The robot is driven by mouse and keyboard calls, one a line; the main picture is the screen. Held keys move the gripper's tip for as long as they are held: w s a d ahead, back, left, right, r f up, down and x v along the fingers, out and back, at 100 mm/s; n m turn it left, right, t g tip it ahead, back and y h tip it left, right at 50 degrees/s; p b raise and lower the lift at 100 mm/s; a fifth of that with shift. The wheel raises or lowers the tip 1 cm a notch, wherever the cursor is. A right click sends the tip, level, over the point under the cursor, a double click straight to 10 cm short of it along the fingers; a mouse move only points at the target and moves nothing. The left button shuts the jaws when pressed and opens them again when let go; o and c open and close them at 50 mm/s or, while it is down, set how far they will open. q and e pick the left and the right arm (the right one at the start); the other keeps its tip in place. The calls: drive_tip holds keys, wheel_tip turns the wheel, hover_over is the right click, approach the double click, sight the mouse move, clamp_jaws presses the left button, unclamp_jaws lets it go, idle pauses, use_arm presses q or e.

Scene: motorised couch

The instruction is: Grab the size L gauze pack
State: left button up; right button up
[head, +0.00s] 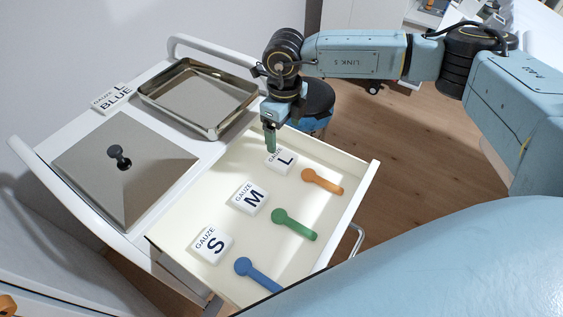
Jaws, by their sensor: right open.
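The size L gauze pack (286,161) is a white square pack marked "GAUZE L" in the far part of the open drawer (335,222). My right gripper (270,145) points down just above the pack's far left edge and hides part of it. The gripper is open and nothing shows between its fingers. I cannot tell whether the fingertips touch the pack. The M gauze pack (249,197) and the S gauze pack (211,243) lie in a row nearer in the drawer. My left gripper is out of view.
Orange (322,181), green (294,224) and blue (258,274) handled tools lie right of the packs.

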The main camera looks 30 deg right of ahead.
sight(282, 157)
wheel_tip(282, 157, down, 4)
drive_tip(key=shift+a+r+b, duration=0.1)
drive_tip(key=shift+r+b, duration=0.05)
drive_tip(key=shift+b, duration=0.15)
drive_tip(key=f, duration=0.1)
drive_tip(key=f+b, duration=0.1)
drive_tip(key=f, duration=0.2)
drive_tip(key=shift+s+a+f, duration=0.1)
drive_tip(key=shift+s+a, duration=0.05)
drive_tip(key=shift+a, duration=0.15)
drive_tip(key=shift+f+b, duration=0.3)
drive_tip(key=shift+f, duration=0.05)
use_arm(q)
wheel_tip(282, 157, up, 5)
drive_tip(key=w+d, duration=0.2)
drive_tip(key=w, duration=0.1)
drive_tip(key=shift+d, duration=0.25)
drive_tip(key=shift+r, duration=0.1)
use_arm(e)
drive_tip(key=c, duration=1)
drive_tip(key=shift+r, duration=0.1)
drive_tip(key=shift+c, duration=0.2)
